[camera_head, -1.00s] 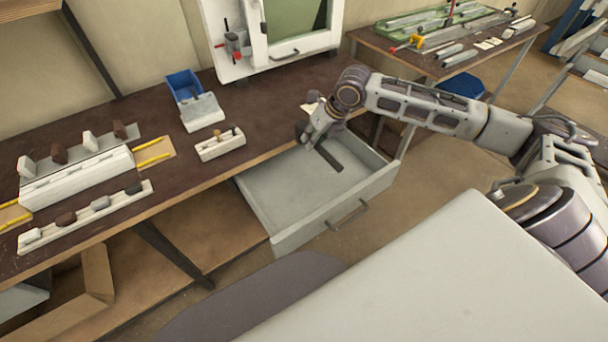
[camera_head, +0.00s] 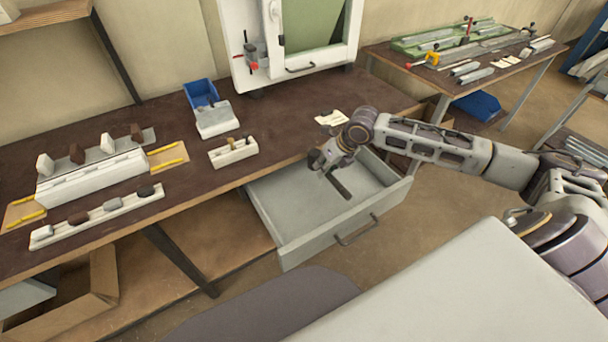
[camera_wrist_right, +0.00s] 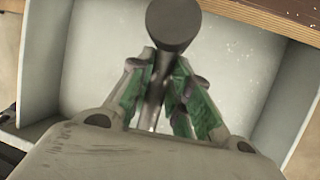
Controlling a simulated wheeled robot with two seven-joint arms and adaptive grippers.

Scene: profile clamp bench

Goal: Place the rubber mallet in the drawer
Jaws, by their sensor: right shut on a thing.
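The rubber mallet (camera_wrist_right: 173,24) shows in the right wrist view, with a dark round head and a thinner shaft running back between the fingers. My right gripper (camera_wrist_right: 165,98) is shut on that shaft. In the head view my right gripper (camera_head: 325,163) is over the open drawer (camera_head: 290,213), near its back end by the bench edge. A dark bar below the gripper looks like the mallet's handle; I cannot tell whether it touches the drawer floor. The drawer is pulled out, and its visible floor is otherwise empty. My left gripper is not in view.
The workbench (camera_head: 200,175) carries a blue bin (camera_head: 200,93), a small white block holder (camera_head: 233,152) and white clamp racks (camera_head: 92,178). A white framed panel (camera_head: 300,45) stands behind. A second table (camera_head: 440,75) with profiles is at the back right.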

